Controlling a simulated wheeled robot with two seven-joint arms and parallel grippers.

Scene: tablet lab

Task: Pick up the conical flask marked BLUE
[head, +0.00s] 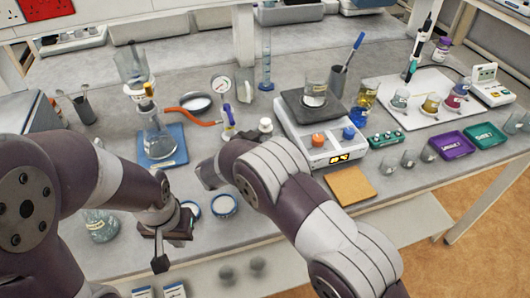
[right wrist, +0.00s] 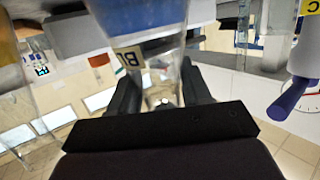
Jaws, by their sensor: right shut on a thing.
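Another flask (head: 100,224) stands behind my left arm.

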